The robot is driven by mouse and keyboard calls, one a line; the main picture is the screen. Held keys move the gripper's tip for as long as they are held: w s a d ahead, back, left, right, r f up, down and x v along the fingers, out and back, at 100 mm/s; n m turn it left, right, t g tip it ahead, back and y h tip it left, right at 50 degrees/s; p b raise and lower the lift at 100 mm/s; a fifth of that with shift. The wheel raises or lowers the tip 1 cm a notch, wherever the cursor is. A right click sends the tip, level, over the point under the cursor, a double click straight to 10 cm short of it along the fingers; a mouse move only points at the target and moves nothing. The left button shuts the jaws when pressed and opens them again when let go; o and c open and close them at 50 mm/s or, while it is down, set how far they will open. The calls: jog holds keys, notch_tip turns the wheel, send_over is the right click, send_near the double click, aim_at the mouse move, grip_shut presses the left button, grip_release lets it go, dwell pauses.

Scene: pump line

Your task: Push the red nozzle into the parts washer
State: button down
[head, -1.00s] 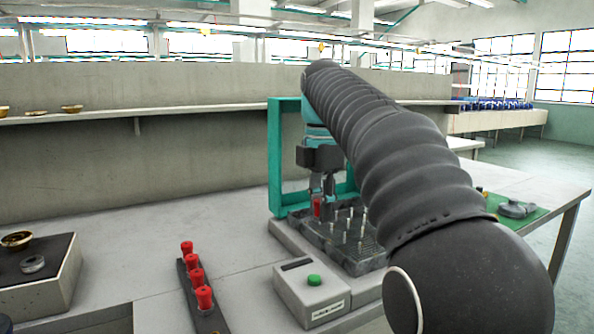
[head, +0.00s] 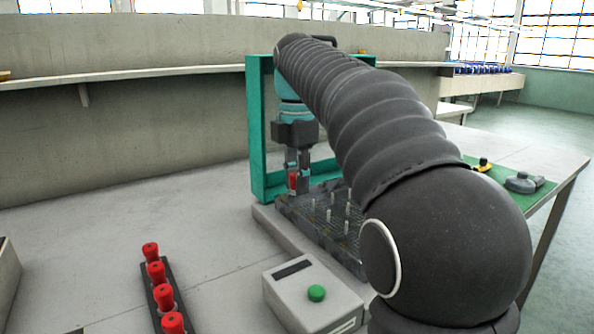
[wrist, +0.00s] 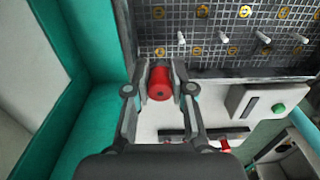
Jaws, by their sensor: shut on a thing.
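My gripper (head: 299,178) is shut on a red nozzle (head: 293,182) at the left end of the washer. In the wrist view the nozzle (wrist: 160,84) sits between both fingers, near the tray's edge. The parts washer has a teal frame (head: 258,135) and a dark grid tray (head: 325,240) with upright pale pegs. The tray also shows in the wrist view (wrist: 222,58), with brass-coloured rings among the pegs. I cannot tell whether the nozzle touches the tray. My arm hides the washer's right side in the head view.
A dark rack (head: 149,292) with several red nozzles stands front left. A pale control box (head: 292,292) with a green button (head: 316,293) stands before the washer. A green mat (head: 545,186) with a grey part (head: 523,184) lies at right. The left bench top is clear.

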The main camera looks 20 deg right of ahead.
jog(key=shift+f+b, duration=0.65)
jog(key=shift+f, duration=0.85)
jog(key=shift+d+p, duration=0.1)
jog(key=shift+p, duration=0.55)
jog(key=shift+f, duration=0.35)
dwell(0.8)
jog(key=c, duration=0.9)
grip_release()
jog(key=shift+r, duration=0.1)
jog(key=shift+r, duration=0.1)
jog(key=shift+w+r+p, duration=0.15)
jog(key=shift+r+p, duration=0.45)
jog(key=shift+r, duration=2.25)
